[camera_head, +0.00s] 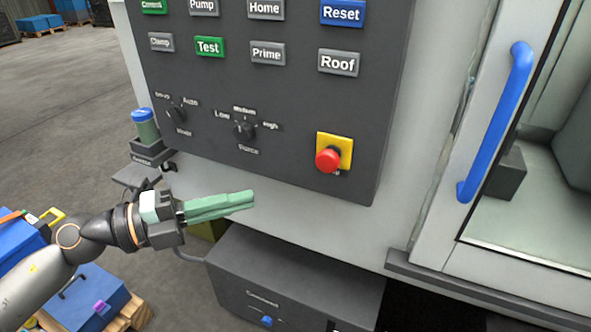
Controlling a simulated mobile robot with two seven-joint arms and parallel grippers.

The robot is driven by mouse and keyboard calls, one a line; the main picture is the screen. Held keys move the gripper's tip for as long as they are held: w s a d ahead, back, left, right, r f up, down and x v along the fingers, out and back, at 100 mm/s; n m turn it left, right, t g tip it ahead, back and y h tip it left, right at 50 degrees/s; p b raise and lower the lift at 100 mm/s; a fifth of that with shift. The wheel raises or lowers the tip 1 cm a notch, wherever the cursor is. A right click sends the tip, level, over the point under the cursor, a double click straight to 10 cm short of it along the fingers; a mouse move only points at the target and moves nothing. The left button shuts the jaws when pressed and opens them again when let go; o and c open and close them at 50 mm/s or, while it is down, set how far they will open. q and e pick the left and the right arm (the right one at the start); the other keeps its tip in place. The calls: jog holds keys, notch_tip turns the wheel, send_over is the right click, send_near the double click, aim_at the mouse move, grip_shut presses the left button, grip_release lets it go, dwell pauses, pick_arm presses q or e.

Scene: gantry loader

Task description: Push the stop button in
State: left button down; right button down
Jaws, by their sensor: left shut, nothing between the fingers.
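The red stop button (328,159) sits on a yellow square plate (346,145) at the lower right of the dark control panel (300,100). My left gripper (252,200) comes in from the left, below the panel. Its green fingers are shut with nothing between them and point right. In the picture the fingertips are to the lower left of the button, apart from it. My right gripper is not in view.
Labelled buttons such as the blue Reset (342,13) and two rotary knobs (244,131) share the panel. A blue door handle (497,120) is at right. A dark box (290,275) sits below. A blue-capped cylinder (145,125) stands left of the panel.

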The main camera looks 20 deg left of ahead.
pick_arm(q)
jog(key=shift+w+d, duration=0.1)
jog(key=shift+w, duration=0.1)
jog(key=p, duration=0.5)
send_near(331, 167)
jog(key=w+d, duration=0.2)
jog(key=d, duration=0.2)
jog(key=shift+w+d+b, duration=0.2)
jog(key=shift+w+b, duration=0.1)
jog(key=shift+w, duration=0.65)
